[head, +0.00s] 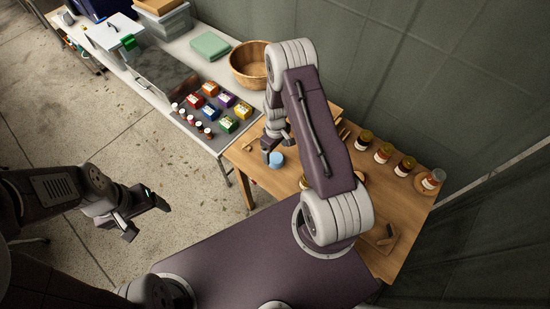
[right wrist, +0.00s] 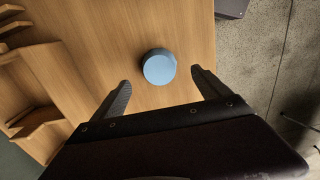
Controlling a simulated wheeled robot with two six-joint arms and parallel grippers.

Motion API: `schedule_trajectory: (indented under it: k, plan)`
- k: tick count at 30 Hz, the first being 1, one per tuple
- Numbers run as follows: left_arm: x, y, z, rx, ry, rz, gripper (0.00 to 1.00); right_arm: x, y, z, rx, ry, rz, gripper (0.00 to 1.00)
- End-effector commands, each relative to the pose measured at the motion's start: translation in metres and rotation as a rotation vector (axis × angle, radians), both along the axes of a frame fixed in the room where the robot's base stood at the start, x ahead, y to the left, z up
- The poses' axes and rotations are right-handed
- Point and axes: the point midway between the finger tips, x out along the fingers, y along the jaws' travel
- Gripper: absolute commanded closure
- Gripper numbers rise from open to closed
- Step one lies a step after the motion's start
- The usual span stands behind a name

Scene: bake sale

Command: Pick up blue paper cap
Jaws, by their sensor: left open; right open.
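The blue paper cap (head: 277,159) is a small round light-blue piece on the wooden table (head: 243,165), near its left edge. In the right wrist view the cap (right wrist: 159,67) lies ahead of my right gripper (right wrist: 158,88), roughly centred between the two fingertips and a little beyond them. The right gripper is open and empty; in the head view it (head: 270,150) is right beside the cap. My left gripper (head: 148,218) is open and empty over the floor at the left, away from the table.
Several jars (head: 383,153) stand along the table's right side. A wooden rack (right wrist: 35,95) lies left of the cap in the right wrist view. A second table holds a wooden bowl (head: 250,65), a green cloth (head: 210,46) and several coloured boxes (head: 210,112). Bare wood surrounds the cap.

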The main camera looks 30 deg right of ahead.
Motion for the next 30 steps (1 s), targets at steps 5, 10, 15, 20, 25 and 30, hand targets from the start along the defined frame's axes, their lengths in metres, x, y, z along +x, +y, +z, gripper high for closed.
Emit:
schedule_trajectory:
  k: [5, 10, 15, 20, 25, 30]
  plan:
    - [0.000, 0.000, 0.003, 0.000, 0.000, 0.000, 0.21, 0.000, 0.000, -0.009, -0.001, -0.001, 0.000, 0.14]
    - [0.000, 0.000, 0.013, 0.000, 0.000, 0.000, 0.21, -0.001, 0.000, -0.029, 0.000, 0.002, 0.000, 0.14]
    - [0.000, 0.000, 0.016, 0.000, 0.000, 0.000, 0.21, -0.001, 0.000, -0.056, 0.000, 0.000, 0.000, 0.14]
    - [0.000, 0.000, 0.016, 0.000, 0.000, 0.000, 0.21, 0.000, -0.001, -0.061, -0.001, -0.003, 0.000, 0.14]
    - [0.000, 0.000, 0.016, 0.000, 0.000, 0.000, 0.21, 0.000, -0.001, -0.061, -0.001, -0.003, 0.000, 0.33]
    - [0.000, 0.000, 0.016, 0.000, 0.000, 0.000, 0.21, 0.000, -0.001, -0.060, -0.001, -0.003, 0.000, 0.77]
